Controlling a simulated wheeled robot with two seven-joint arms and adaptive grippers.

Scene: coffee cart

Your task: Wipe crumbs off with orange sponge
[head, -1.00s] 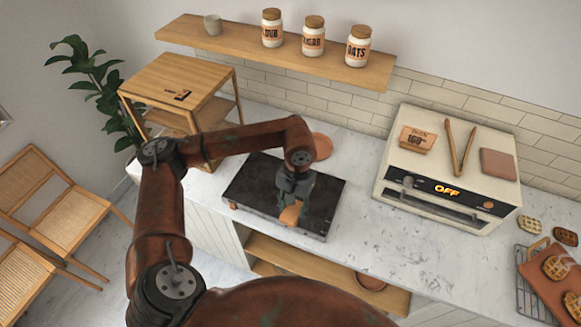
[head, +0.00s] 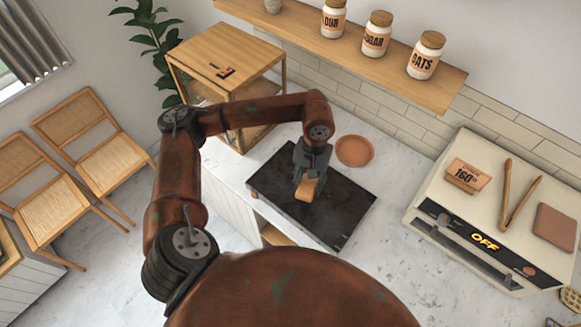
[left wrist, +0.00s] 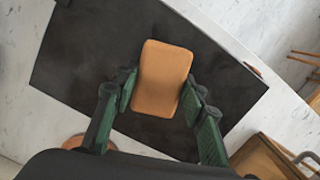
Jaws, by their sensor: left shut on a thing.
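The orange sponge (head: 306,190) is over the black griddle plate (head: 345,213) on the counter. My left gripper (head: 305,180) is shut on the sponge, its fingers on either side. In the left wrist view the sponge (left wrist: 162,78) sits between the green-backed fingers of the left gripper (left wrist: 160,90), above the dark plate (left wrist: 75,50). Whether the sponge touches the plate I cannot tell. I cannot make out crumbs on the plate. My right gripper is not in view.
A round terracotta plate (head: 355,150) lies behind the griddle. A wooden cabinet (head: 225,60) stands at the back left. A cream oven (head: 440,210) with tongs (head: 518,195) on top stands to the right. A shelf (head: 390,70) with jars hangs above.

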